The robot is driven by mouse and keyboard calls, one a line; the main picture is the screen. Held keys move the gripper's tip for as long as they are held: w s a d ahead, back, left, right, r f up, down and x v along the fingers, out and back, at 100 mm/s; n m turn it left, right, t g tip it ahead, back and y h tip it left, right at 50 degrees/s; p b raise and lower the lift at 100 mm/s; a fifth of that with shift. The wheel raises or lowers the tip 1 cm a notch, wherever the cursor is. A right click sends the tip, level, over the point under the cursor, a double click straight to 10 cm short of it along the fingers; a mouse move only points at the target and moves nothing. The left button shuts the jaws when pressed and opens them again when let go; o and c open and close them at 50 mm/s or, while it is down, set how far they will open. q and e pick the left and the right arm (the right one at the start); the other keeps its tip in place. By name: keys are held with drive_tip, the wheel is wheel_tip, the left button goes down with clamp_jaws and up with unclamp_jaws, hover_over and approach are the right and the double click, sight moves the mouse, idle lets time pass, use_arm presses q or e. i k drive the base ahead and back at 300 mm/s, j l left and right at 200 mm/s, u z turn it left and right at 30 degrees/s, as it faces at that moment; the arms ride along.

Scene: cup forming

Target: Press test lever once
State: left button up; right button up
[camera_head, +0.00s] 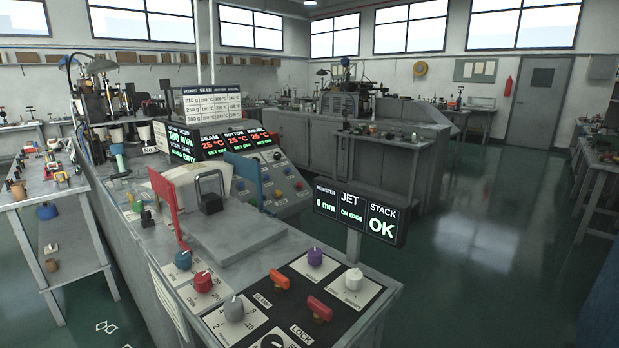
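No label that I can read marks a test lever. A red upright paddle-like part (168,207) and a blue upright one (245,176) stand on either side of a grey block with a dark handle (211,203) on the machine bench. Two orange-red switch handles (279,279) and (319,308) sit on the front panel, near the labels CLAMP and LOCK. A small dark lever-like part (147,217) stands at the bench's left side, too small to make out. Neither of my grippers is in view.
The front panel (333,277) carries several knobs. A display (360,215) reads JET, STACK OK, 0 mm. Other displays (235,143) show 25 °C; one at left reads EMPTY. A side table (45,195) stands left. Open green floor (480,230) lies right.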

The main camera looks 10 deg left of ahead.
sight(117, 175)
drive_tip(key=u, duration=1.35)
drive_tip(key=i+j+z, duration=0.2)
drive_tip(key=j, duration=0.3)
drive_tip(key=i+j+z, duration=0.3)
drive_tip(key=i+j, duration=0.2)
drive_tip(key=i, duration=0.15)
drive_tip(key=i+j+z, duration=0.3)
drive_tip(key=i+j, duration=0.3)
drive_tip(key=i+j+z, duration=0.3)
drive_tip(key=i+j, duration=0.2)
drive_tip(key=j, duration=0.3)
